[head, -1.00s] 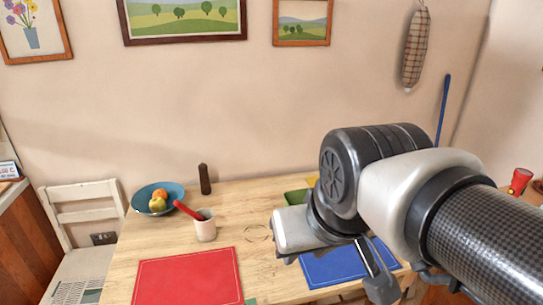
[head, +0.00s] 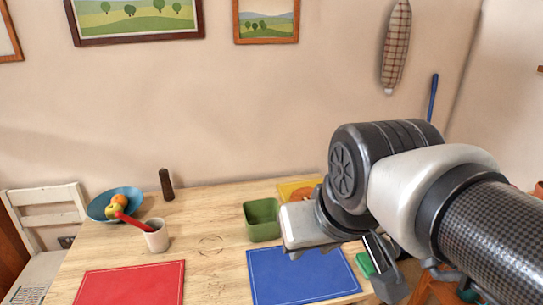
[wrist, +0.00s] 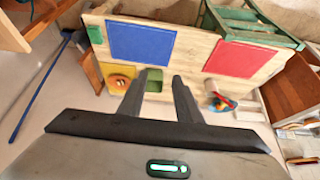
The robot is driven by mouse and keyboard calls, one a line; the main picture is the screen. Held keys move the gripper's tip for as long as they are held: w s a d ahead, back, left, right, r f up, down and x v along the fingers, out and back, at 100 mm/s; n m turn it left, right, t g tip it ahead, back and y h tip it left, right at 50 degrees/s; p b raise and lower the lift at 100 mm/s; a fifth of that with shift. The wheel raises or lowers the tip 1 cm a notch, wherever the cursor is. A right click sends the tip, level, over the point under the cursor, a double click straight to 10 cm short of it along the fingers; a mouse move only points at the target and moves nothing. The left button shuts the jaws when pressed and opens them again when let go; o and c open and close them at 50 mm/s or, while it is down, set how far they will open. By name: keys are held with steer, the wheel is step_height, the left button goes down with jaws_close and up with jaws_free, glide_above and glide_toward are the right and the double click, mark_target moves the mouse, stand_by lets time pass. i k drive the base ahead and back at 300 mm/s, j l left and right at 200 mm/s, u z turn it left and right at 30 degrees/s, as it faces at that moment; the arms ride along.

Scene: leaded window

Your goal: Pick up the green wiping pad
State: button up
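The green wiping pad (head: 365,265) lies on the table's right end, beside the blue placemat (head: 300,275), partly hidden by my gripper in the head view. In the wrist view, the pad (wrist: 95,34) is at the table edge beside the blue placemat (wrist: 142,40). My gripper (head: 382,262) hangs near the pad in the head view, with its height above the table unclear. In the wrist view my gripper (wrist: 158,76) has its two fingers well apart with nothing between them; the pad is beyond and left of them.
A green box (head: 262,232) stands behind the blue placemat, close to my wrist in the picture. A red placemat (head: 130,284), white cup (head: 156,237), fruit bowl (head: 100,208) and dark mill (head: 166,184) are further left. The wooden table (head: 215,275) is bare between the placemats.

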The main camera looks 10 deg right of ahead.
mark_target(362, 260)
steer(key=i+l, duration=0.1)
steer(key=l, duration=0.5)
steer(key=i+l, duration=0.1)
steer(key=l, duration=0.45)
steer(key=i+l, duration=0.1)
steer(key=l, duration=0.5)
